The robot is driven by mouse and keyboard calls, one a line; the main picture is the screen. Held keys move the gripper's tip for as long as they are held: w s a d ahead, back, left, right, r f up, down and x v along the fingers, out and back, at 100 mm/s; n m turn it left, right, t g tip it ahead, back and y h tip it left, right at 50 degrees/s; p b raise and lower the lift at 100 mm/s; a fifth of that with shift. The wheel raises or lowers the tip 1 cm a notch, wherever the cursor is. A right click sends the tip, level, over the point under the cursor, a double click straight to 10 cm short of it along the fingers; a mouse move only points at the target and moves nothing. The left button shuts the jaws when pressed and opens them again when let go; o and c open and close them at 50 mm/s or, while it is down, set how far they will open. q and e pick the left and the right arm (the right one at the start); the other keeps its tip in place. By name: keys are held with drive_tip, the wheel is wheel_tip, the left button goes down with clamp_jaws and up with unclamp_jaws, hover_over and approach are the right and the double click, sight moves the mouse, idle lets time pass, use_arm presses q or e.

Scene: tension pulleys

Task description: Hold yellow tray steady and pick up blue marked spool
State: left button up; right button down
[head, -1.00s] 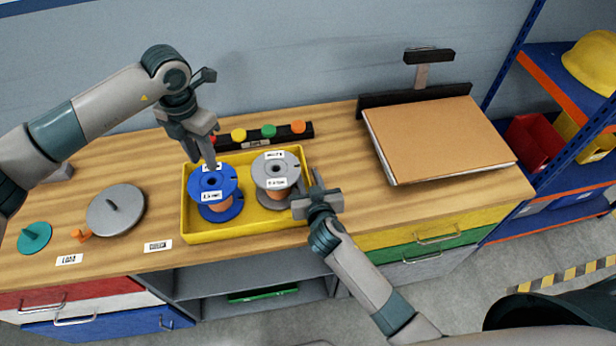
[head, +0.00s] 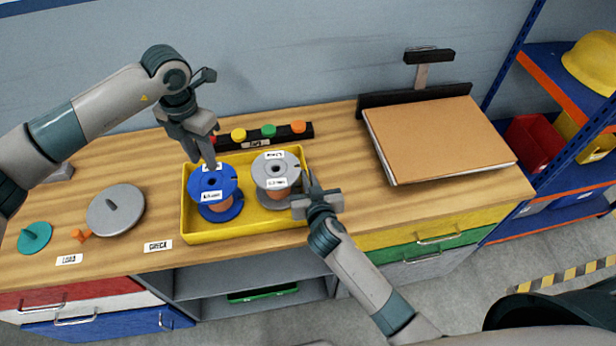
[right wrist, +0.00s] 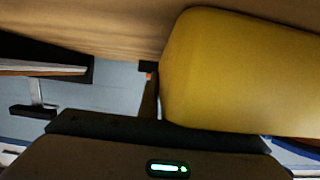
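The yellow tray (head: 205,237) stands on the workbench and holds two upright spools. The blue spool (head: 226,188), with white labels and copper-coloured winding, is in its left half. A grey spool (head: 288,165) is in its right half. My left gripper (head: 209,163) points down from behind at the blue spool's top, close to its centre; its fingertips overlap the spool and their gap is unclear. My right gripper (head: 309,186) is at the tray's right wall. In the right wrist view the yellow tray (right wrist: 240,70) fills much of the right side, with one dark finger beside it.
A dark rack with coloured knobs (head: 268,131) lies just behind the tray. A grey disc (head: 116,209) and a teal disc (head: 35,237) lie to the left. A brown board (head: 437,137) lies at the right. The bench's front edge is close to the tray.

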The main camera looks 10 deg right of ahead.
sight(197, 178)
use_arm(q)
drive_tip(key=shift+o, duration=0.6)
drive_tip(key=o, duration=1.6)
drive_tip(key=shift+o, duration=0.2)
drive_tip(key=n, duration=0.2)
drive_tip(key=w+a+f+n+h, duration=0.1)
drive_tip(key=n, duration=0.1)
drive_tip(key=n+g, duration=0.1)
drive_tip(key=n, duration=0.1)
drive_tip(key=shift+w+a+f+h, duration=0.15)
drive_tip(key=shift+a+h, duration=0.05)
drive_tip(key=shift+h, duration=0.1)
drive_tip(key=a+n+h, duration=0.1)
drive_tip(key=n, duration=0.2)
drive_tip(key=w+a+f+n+g+h, duration=0.1)
drive_tip(key=n, duration=0.3)
drive_tip(key=a+f+n+h, duration=0.1)
drive_tip(key=n, duration=0.2)
drive_tip(key=shift+w+a+f+n, duration=0.25)
drive_tip(key=shift+w+a+n, duration=0.05)
drive_tip(key=shift+a, duration=0.05)
drive_tip(key=n, duration=0.1)
drive_tip(key=a+n+h, duration=0.1)
drive_tip(key=f+n, duration=0.1)
drive_tip(key=n, duration=0.1)
drive_tip(key=shift+w+a+g, duration=0.15)
drive_tip(key=shift+a+g, duration=0.15)
drive_tip(key=shift+a, duration=0.05)
drive_tip(key=shift+x, duration=3)
drive_tip(key=shift+d, duration=0.1)
